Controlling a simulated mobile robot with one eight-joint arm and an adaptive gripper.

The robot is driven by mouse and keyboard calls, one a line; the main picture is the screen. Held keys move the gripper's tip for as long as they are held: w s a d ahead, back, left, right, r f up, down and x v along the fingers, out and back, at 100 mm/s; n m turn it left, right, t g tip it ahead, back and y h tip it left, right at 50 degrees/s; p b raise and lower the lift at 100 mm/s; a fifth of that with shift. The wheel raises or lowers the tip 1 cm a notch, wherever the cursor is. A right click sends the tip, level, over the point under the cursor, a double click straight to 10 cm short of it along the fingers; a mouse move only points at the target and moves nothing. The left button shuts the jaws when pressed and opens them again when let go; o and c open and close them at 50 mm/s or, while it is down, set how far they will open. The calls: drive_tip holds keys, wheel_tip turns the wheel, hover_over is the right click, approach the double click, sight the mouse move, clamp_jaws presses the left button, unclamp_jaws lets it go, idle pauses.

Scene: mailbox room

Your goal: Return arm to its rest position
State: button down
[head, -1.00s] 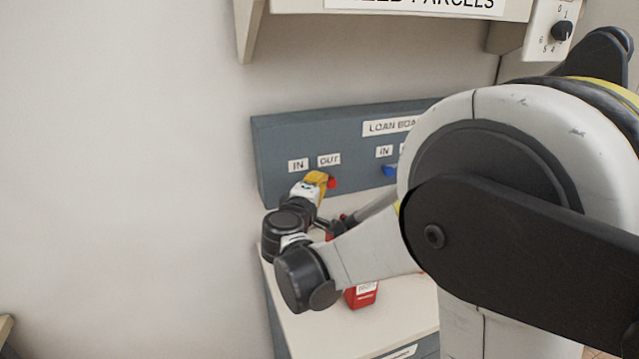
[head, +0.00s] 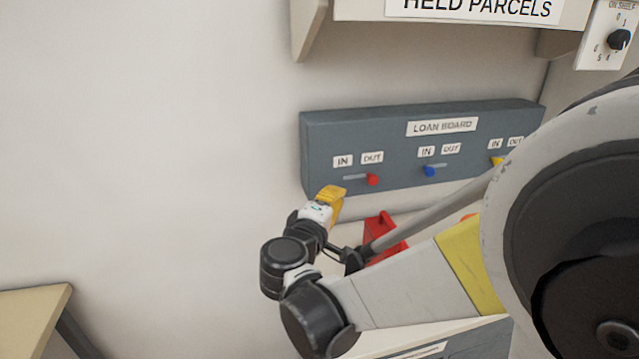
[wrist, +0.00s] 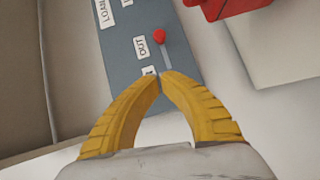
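My gripper (head: 334,190) has yellow fingers and hangs in front of the lower left part of the grey loan board (head: 400,125). In the wrist view, the fingertips (wrist: 161,76) meet with nothing visible between them. The red slider knob (head: 373,179) is at the right end of its slot, under the OUT label; it also shows in the wrist view (wrist: 159,36), beyond the fingertips and apart from them. My arm stretches in from the right and hides part of the counter and the board's right end.
A blue knob (head: 429,171) and a partly hidden yellow knob (head: 497,161) sit on the board. A red object (head: 384,240) stands on the counter behind my arm. The held-parcels shelf (head: 440,30) overhangs above. A pale table (head: 35,312) is at lower left. Bare wall fills the left.

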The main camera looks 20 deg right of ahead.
drive_tip(key=shift+d, duration=0.1)
drive_tip(key=s+d+f+m+g+y, duration=0.2)
drive_tip(key=s+d+f+g, duration=0.1)
drive_tip(key=s, duration=0.3)
drive_tip(key=s+d+f+m+g+y, duration=0.2)
drive_tip(key=s+m, duration=0.1)
drive_tip(key=s, duration=0.2)
drive_tip(key=s+a+f+m+y, duration=0.1)
drive_tip(key=s+a+m+y, duration=0.1)
drive_tip(key=s, duration=0.4)
drive_tip(key=s+a+f+m+g+y+b, duration=0.1)
drive_tip(key=s+a+f+m+y, duration=0.1)
drive_tip(key=s, duration=0.3)
drive_tip(key=shift+s+a+f+y, duration=0.3)
drive_tip(key=shift+s+a+y, duration=0.05)
drive_tip(key=shift+a+y, duration=0.55)
